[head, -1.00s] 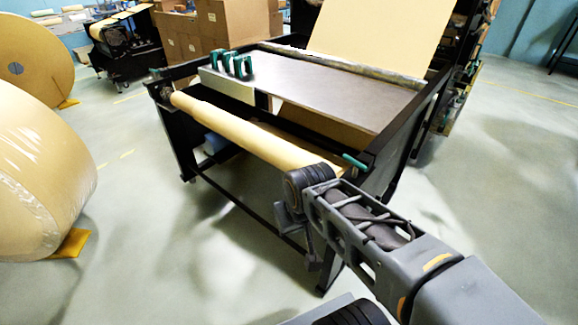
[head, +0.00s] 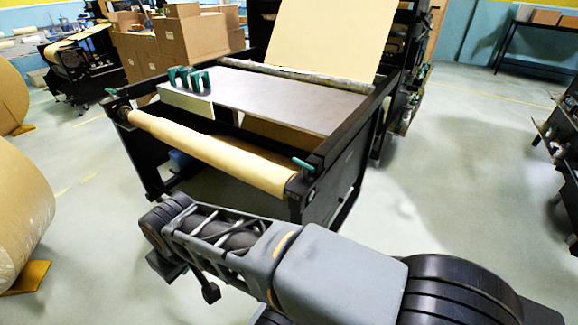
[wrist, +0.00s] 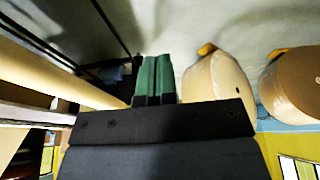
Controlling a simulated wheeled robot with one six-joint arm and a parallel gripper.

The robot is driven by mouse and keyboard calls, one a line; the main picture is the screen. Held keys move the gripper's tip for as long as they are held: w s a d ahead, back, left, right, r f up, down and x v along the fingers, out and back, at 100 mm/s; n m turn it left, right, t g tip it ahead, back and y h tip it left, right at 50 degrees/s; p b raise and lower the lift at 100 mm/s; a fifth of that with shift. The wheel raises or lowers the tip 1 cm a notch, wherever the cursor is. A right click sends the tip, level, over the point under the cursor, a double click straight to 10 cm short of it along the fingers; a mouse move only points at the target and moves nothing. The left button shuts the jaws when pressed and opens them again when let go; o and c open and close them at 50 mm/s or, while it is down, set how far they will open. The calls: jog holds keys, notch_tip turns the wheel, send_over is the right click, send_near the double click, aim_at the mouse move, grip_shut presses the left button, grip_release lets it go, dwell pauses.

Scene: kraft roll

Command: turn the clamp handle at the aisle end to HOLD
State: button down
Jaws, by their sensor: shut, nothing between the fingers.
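The kraft roll (head: 215,150) lies across the front of a black-framed stand. A teal clamp handle (head: 303,164) lies at its near right end, and another teal handle (head: 110,91) is at its far left end. I cannot tell which end is the aisle end or read any HOLD mark. My arm reaches left in front of the stand, below the roll in the head view; the gripper's fingers are not clear there. In the wrist view my gripper (wrist: 156,64) is shut and empty, its green fingers side by side. The roll (wrist: 50,75) shows to their left; no clamp handle is distinguishable there.
A grey table top (head: 290,97) carries several green clamps (head: 190,78) near its left edge. Cardboard boxes (head: 170,55) are stacked behind. Open floor (head: 450,170) lies to the right of the stand.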

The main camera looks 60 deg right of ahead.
aim_at(297, 163)
jog(key=w+d+n+g+h+p, duration=0.1)
jog(key=d+n+g+h+p, duration=0.2)
jog(key=d+n+h, duration=0.4)
jog(key=w+d+f+n+g+h+p, duration=0.1)
jog(key=d+n+h, duration=0.7)
jog(key=d, duration=1.5)
jog(key=shift+w+n+g+h+p, duration=0.35)
jog(key=shift+w+g+p, duration=0.3)
jog(key=shift+g+p, duration=0.55)
jog(key=shift+d, duration=0.1)
jog(key=p+x, duration=0.1)
jog(key=x, duration=0.6)
jog(key=p+x, duration=0.2)
jog(key=x, duration=0.5)
jog(key=shift+f, duration=0.2)
jog(key=shift+s, duration=0.1)
